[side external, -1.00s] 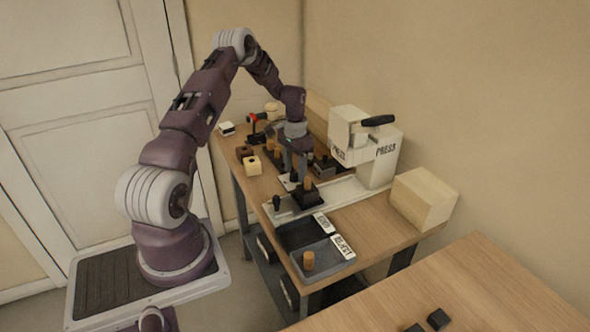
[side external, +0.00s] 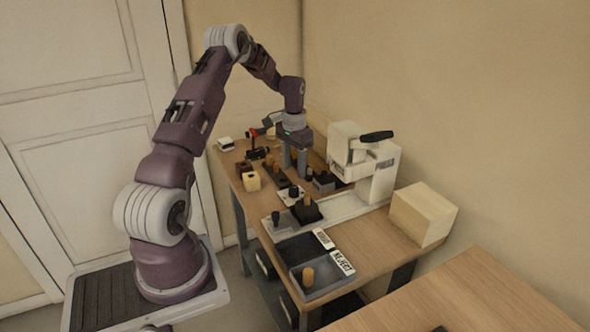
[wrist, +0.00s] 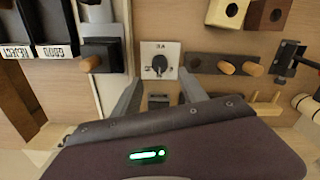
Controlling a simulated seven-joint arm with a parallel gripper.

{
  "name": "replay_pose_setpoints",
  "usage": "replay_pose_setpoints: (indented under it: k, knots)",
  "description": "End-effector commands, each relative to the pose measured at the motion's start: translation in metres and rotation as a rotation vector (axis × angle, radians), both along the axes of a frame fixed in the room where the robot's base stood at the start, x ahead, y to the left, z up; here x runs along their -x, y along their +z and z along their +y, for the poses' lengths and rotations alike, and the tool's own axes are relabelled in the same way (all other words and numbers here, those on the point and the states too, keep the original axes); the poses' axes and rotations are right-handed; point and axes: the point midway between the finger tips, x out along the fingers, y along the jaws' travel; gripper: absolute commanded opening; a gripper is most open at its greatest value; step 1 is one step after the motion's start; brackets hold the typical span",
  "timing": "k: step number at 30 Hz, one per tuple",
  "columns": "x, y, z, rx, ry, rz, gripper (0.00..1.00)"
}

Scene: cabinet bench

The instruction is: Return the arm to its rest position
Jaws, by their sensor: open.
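My gripper (side external: 295,172) hangs fingers down over the back part of the bench, behind the dark block with a wooden peg (side external: 307,206). Its two fingers are apart, with nothing between them. In the wrist view the open fingers (wrist: 158,90) straddle the area below a white plate with a dark knob (wrist: 158,66). My arm is bent, with its elbow high and its forearm reaching down over the bench.
The white press (side external: 375,170) and a pale wooden box (side external: 423,213) stand at the right. A reject bin (side external: 322,286) at the front holds one peg. A dark rack with pegs (wrist: 210,64) and wooden blocks (wrist: 268,14) lie nearby.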

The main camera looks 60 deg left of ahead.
Motion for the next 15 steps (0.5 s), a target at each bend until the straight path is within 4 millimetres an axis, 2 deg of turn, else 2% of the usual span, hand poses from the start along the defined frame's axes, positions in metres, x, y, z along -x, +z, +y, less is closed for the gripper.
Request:
replay_pose_setpoints:
  k: [2, 4, 5, 6, 8, 9, 11, 12, 14, 15]
  knots:
    - [-0.003, 0.01, -0.006, -0.008, -0.009, -0.005, 0.5]
    - [-0.01, 0.039, -0.027, -0.033, -0.032, -0.021, 0.5]
    - [-0.012, 0.058, -0.04, -0.048, -0.045, -0.033, 0.5]
    - [-0.013, 0.086, -0.064, -0.07, -0.067, -0.05, 0.5]
    - [-0.008, 0.13, -0.106, -0.101, -0.096, -0.085, 0.5]
    - [0.0, 0.157, -0.136, -0.121, -0.116, -0.111, 0.5]
    - [0.02, 0.192, -0.18, -0.143, -0.141, -0.158, 0.5]
    - [0.038, 0.211, -0.208, -0.153, -0.157, -0.192, 0.5]
    - [0.07, 0.233, -0.246, -0.16, -0.177, -0.247, 0.5]
    - [0.093, 0.243, -0.269, -0.157, -0.19, -0.284, 0.5]
